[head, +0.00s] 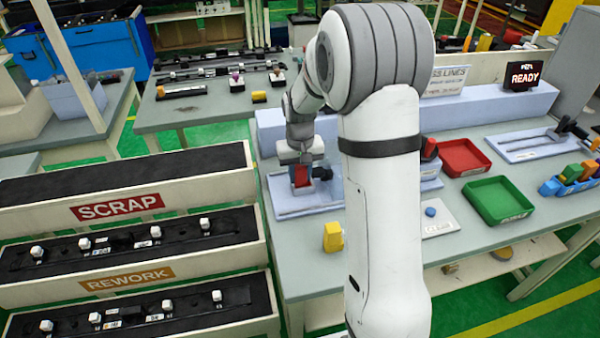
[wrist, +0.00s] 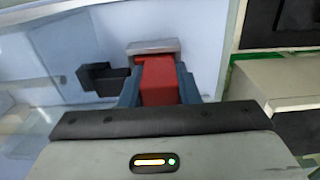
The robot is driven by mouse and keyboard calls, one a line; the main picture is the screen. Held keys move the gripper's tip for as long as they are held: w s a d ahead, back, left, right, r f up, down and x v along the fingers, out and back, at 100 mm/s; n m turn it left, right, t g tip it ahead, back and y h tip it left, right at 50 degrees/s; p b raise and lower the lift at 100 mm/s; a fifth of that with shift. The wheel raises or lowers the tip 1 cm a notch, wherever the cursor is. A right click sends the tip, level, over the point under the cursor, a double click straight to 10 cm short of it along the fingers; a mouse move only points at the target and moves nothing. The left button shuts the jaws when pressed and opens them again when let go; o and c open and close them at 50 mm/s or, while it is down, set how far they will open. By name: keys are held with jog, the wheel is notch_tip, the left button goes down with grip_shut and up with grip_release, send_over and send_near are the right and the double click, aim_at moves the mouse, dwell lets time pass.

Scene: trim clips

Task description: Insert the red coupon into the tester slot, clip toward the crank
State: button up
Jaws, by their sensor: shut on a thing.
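My gripper (head: 302,183) is shut on the red coupon (head: 301,174) above the pale blue tester plate (head: 290,208), at the near left of the bench. In the wrist view the red coupon (wrist: 160,84) lies between the two blue-grey fingers of my gripper (wrist: 158,78). Its far end meets a grey metal block (wrist: 153,47); I cannot tell whether it is inside a slot there. The black crank (wrist: 100,79) is left of the coupon, apart from it; it also shows in the head view (head: 322,172). I cannot make out the coupon's clip.
A yellow block (head: 333,237) stands on the bench in front of the plate. A red tray (head: 464,157), a green tray (head: 497,200) and a second tester plate (head: 520,146) lie to the right. The scrap and rework racks (head: 116,207) stand at the left.

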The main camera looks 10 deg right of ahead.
jog(key=shift+s+f, duration=0.1)
jog(key=shift+f, duration=0.2)
dwell(0.5)
jog(key=o, duration=1)
jog(key=shift+o, duration=0.2)
